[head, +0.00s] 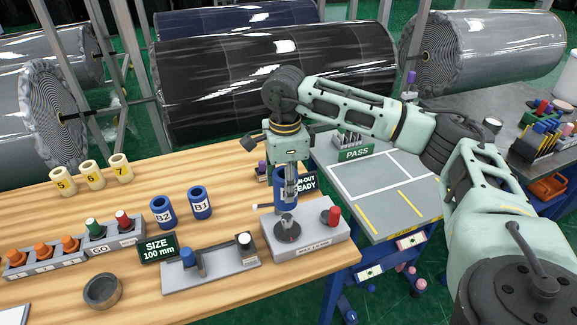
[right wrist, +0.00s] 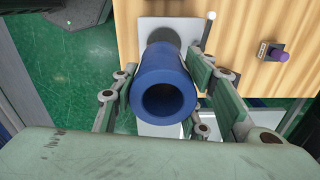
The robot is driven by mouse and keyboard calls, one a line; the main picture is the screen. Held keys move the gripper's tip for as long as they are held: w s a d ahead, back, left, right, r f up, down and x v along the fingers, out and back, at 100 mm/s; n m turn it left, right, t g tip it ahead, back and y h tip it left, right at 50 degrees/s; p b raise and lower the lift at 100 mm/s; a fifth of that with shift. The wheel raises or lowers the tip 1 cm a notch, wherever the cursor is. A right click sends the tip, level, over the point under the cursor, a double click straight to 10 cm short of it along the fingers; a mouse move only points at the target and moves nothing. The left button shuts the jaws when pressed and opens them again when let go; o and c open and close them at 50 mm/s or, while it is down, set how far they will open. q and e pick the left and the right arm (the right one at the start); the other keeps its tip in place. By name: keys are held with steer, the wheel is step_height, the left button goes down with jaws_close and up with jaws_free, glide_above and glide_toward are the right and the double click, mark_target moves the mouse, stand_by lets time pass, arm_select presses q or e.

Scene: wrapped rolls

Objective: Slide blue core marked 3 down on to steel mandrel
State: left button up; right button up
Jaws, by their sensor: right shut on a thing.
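The blue core (head: 279,176) is upright in my right gripper (head: 290,196), which is shut on its sides. In the right wrist view the core (right wrist: 164,72) sits between the fingers with its open end facing the camera. Its marking is mostly hidden by the fingers and I cannot read it. The steel mandrel (head: 287,223) stands on a grey base block (head: 318,245), just below the gripper in the head view. The core appears above and slightly behind it; I cannot tell how well they line up. My left gripper is not in view.
Blue cores B2 (head: 163,212) and B1 (head: 200,203) stand to the left. A grey fixture (head: 215,275), the size sign (head: 158,248) and a round bowl (head: 102,291) lie in front. The grey PASS table (head: 385,185) is at the right.

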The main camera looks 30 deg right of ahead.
steer(key=shift+w+d+r+m, duration=0.3)
steer(key=shift+d+m, duration=0.15)
steer(key=shift+m, duration=0.15)
steer(key=b, duration=0.5)
glide_above(287, 217)
steer(key=shift+f, duration=3.25)
steer(key=shift+b, duration=0.35)
steer(key=shift+f+b, duration=2.55)
steer(key=shift+f, duration=0.7)
